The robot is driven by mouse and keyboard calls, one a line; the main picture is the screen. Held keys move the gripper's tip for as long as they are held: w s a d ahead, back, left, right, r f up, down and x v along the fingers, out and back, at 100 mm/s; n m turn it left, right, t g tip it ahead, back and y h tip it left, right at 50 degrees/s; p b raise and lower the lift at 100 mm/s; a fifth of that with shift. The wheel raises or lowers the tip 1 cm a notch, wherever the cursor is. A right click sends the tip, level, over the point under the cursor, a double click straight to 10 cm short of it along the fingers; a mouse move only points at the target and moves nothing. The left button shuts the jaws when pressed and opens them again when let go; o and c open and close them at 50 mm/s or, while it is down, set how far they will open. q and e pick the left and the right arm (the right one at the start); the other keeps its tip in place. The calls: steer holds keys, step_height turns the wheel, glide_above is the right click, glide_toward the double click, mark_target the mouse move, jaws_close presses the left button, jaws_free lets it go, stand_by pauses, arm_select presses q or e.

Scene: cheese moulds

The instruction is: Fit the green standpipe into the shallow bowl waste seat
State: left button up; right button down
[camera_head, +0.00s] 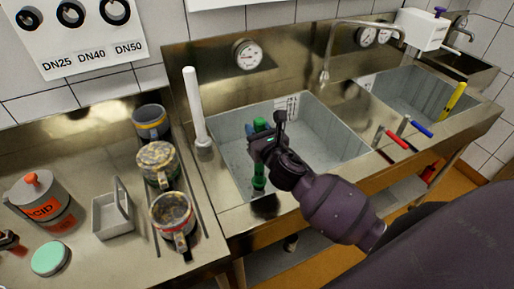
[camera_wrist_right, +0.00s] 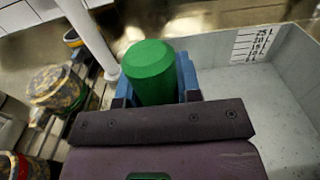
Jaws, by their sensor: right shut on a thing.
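The green standpipe (camera_head: 259,178) is upright, or nearly so, inside the near left bowl (camera_head: 320,135). My right gripper (camera_head: 263,140) is shut on its upper part. In the right wrist view the pipe's rounded green top (camera_wrist_right: 152,72) shows between the blue jaw pads (camera_wrist_right: 187,78). The pipe's lower end is over the left part of the bowl floor. The waste seat is not clearly visible; I cannot tell whether the pipe touches it. I cannot tell from the view which bowl is the shallow one. My left gripper is out of view.
A white pipe (camera_head: 195,105) stands at the bowl's left rim. A second bowl (camera_head: 415,92) with a yellow pipe (camera_head: 453,98) lies to the right. Mugs (camera_head: 172,214) and a caddy (camera_head: 112,215) crowd the left counter.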

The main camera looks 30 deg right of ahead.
steer(key=shift+f+b, duration=0.8)
steer(key=shift+f, duration=2.05)
steer(key=shift+f, duration=0.2)
steer(key=c, duration=0.8)
jaws_free()
steer(key=shift+r, duration=0.15)
steer(key=s, duration=1.2)
steer(key=shift+a+r+b, duration=0.1)
steer(key=shift+a+b, duration=0.2)
steer(key=shift+b, duration=0.05)
